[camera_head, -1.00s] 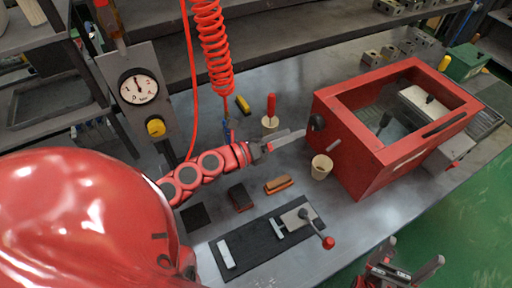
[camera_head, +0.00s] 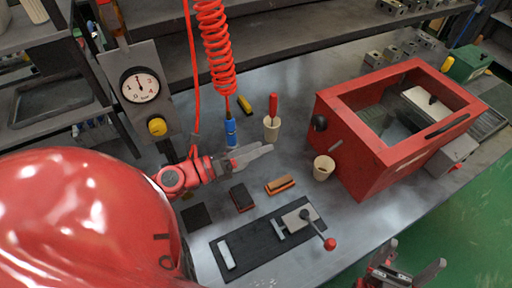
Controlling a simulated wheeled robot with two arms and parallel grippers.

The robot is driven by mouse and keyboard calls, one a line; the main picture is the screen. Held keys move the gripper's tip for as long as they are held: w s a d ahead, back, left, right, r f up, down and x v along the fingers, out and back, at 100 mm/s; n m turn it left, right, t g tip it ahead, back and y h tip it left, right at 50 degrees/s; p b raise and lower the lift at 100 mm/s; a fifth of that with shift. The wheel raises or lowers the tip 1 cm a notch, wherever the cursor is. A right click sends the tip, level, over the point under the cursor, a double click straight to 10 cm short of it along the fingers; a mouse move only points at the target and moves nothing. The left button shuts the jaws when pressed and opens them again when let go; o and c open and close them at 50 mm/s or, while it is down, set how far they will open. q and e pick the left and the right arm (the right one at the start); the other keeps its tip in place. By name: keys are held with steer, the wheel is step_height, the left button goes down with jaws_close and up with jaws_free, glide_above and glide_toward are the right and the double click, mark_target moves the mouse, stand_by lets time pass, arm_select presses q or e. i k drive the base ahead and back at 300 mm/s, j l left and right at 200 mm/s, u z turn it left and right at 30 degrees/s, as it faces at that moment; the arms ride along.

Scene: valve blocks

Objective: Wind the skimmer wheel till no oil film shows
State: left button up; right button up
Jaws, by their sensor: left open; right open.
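The red open-topped tank (camera_head: 372,158) stands on the right of the bench. A round black knob (camera_head: 320,124), which looks like the skimmer wheel, sits on its left face. Grey-green liquid (camera_head: 400,127) shows inside the tank; I cannot tell whether an oil film lies on it. My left gripper (camera_head: 268,150) is open and empty above the bench, left of the knob and clear of it. My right gripper (camera_head: 418,256) is open and empty at the lower right, beyond the bench's front edge.
A beige cup (camera_head: 323,168) stands close to the tank's left face. A black mat with a lever clamp (camera_head: 275,238) lies in front.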

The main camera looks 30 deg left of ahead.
mark_target(319, 123)
steer(key=k+l, duration=0.3)
steer(key=k, duration=0.15)
steer(key=k+l, duration=0.65)
steer(key=k, duration=0.25)
